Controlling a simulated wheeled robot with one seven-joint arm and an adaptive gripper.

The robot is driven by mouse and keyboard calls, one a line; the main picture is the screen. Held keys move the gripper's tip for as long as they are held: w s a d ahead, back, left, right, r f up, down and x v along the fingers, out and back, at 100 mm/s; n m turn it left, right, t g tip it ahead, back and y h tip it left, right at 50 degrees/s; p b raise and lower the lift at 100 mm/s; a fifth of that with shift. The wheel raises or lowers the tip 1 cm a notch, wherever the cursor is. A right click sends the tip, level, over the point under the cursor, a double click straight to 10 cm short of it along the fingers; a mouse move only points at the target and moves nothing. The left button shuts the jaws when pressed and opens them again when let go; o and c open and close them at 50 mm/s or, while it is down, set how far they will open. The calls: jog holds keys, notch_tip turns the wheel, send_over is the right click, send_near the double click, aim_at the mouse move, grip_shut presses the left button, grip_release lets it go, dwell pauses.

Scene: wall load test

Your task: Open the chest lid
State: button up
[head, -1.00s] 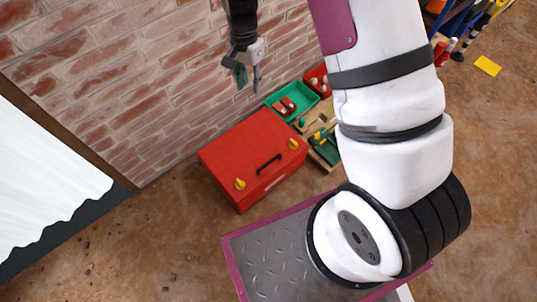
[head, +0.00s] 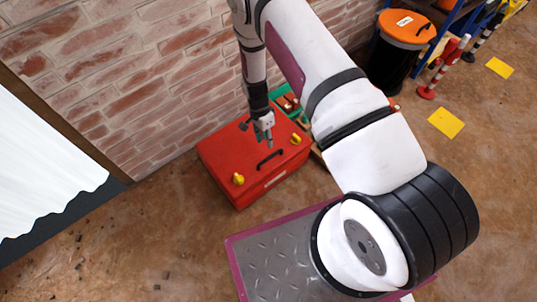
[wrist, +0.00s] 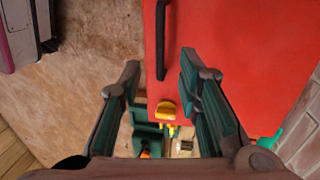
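The red chest (head: 222,150) stands on the floor against the brick wall with its lid shut. A black handle (head: 269,159) lies along its front edge, between two yellow latches, one at the left (head: 238,179) and one at the right (head: 296,139). My gripper (head: 265,138) is above the lid, a little behind the handle in the head view. In the wrist view my gripper (wrist: 158,77) has its fingers wide apart with nothing between them. The red lid (wrist: 230,60), the black handle (wrist: 161,38) and one yellow latch (wrist: 166,109) show beyond the fingers.
Green and wooden trays with small items (wrist: 150,135) stand beside the chest, partly hidden by my arm in the head view. A black bin with an orange lid (head: 407,29) stands by the wall.

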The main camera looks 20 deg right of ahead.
aim_at(269, 157)
jog(key=f, duration=0.3)
jog(key=s+f+b, duration=0.1)
jog(key=f, duration=0.2)
jog(key=f+b, duration=0.1)
jog(key=f, duration=0.2)
jog(key=shift+s+d, duration=0.25)
jog(key=shift+s, duration=0.05)
grip_shut()
